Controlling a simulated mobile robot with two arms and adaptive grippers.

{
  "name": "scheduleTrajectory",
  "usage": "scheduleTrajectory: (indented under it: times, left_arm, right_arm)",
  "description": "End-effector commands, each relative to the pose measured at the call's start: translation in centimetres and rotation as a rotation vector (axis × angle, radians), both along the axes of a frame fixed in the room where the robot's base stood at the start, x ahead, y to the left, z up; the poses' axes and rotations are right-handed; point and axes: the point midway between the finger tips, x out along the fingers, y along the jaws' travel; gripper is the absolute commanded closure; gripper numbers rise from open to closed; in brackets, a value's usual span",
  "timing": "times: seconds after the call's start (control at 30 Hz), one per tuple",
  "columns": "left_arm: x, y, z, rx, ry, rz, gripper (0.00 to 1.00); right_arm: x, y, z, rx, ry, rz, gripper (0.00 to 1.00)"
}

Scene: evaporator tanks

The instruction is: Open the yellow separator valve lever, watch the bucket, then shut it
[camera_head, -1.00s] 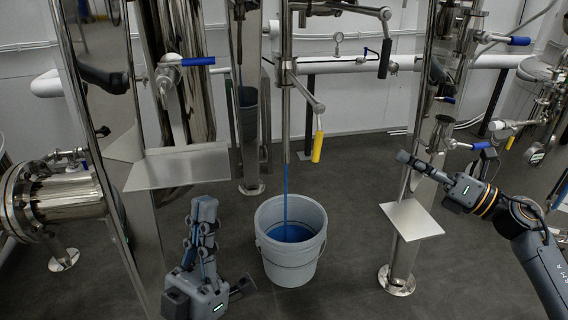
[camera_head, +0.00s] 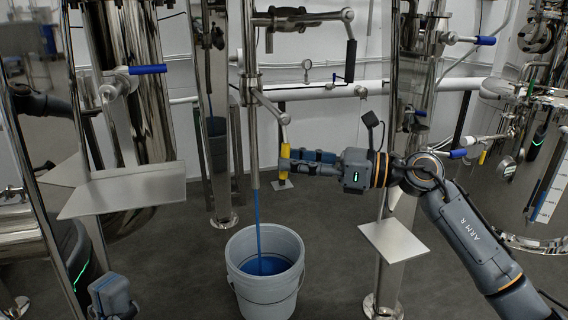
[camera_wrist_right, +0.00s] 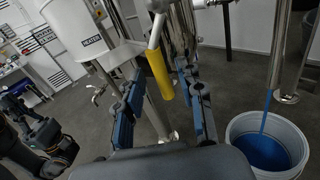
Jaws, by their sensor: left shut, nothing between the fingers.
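The yellow separator valve lever (camera_head: 285,160) hangs on a metal arm beside the vertical drain pipe. A blue stream (camera_head: 258,225) runs from the pipe into the grey bucket (camera_head: 240,283), which has blue liquid at its bottom. My right gripper (camera_head: 290,163) is at the lever's lower part. In the right wrist view, its blue-padded fingers (camera_wrist_right: 160,103) stand open on both sides of the yellow handle (camera_wrist_right: 159,74), with gaps visible. The bucket (camera_wrist_right: 236,125) also shows there at right. My left gripper (camera_head: 112,294) is low at the left, partly cut off, shut and empty.
A metal shelf plate (camera_head: 120,190) juts out at left and a smaller plate (camera_head: 395,240) at right. Blue-handled valves (camera_head: 148,70) sit on the pipes around. A steel column (camera_head: 385,290) stands right of the bucket.

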Motion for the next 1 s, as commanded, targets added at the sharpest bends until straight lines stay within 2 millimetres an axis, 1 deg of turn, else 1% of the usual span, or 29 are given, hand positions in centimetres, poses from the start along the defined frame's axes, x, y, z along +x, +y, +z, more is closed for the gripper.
scheduleTrajectory:
  times: [0.03, 0.1, 0.2, 0.3, 0.53, 0.57, 0.6, 0.67, 0.7, 0.73, 1.0]
  left_arm:
    - [0.0, 0.0, 0.0, 0.001, -0.008, 0.000, 1.00]
    - [0.1, 0.0, 0.0, 0.001, -0.013, 0.000, 1.00]
    - [0.1, -0.1, 0.1, 0.002, -0.016, 0.000, 1.00]
    - [0.1, -0.1, 0.2, 0.004, -0.018, -0.001, 1.00]
    - [0.1, -0.1, 0.5, 0.003, -0.026, 0.000, 1.00]
    - [0.1, -0.1, 0.5, 0.003, -0.026, 0.000, 1.00]
    - [0.1, -0.1, 0.5, 0.002, -0.026, 0.000, 1.00]
    - [0.1, -0.1, 0.5, 0.001, -0.026, 0.000, 1.00]
    - [0.1, 0.0, 0.5, 0.001, -0.026, 0.000, 1.00]
    - [0.1, 0.0, 0.5, 0.000, -0.026, 0.001, 1.00]
    - [0.1, 0.0, 0.4, -0.003, -0.022, 0.001, 1.00]
  right_arm:
    - [0.2, 0.8, -0.1, 0.001, 0.001, 0.000, 0.62]
    - [0.4, 1.5, -0.1, 0.002, 0.000, 0.000, 0.62]
    - [0.7, 2.1, 0.0, 0.001, 0.000, -0.001, 0.62]
    - [0.7, 2.4, -0.1, 0.000, 0.001, -0.001, 0.62]
    - [0.8, 2.4, 0.0, 0.000, 0.002, -0.001, 0.62]
    - [0.8, 2.4, 0.0, 0.000, 0.002, -0.001, 0.67]
    - [0.8, 2.4, 0.0, 0.000, 0.002, -0.001, 0.75]
    - [0.7, 2.4, 0.0, 0.000, 0.002, -0.001, 0.87]
    - [0.7, 2.4, 0.0, 0.000, 0.002, -0.001, 0.95]
    - [0.7, 2.4, 0.0, 0.000, 0.002, -0.001, 1.00]
    - [0.7, 2.4, 0.0, 0.001, 0.002, -0.002, 1.00]
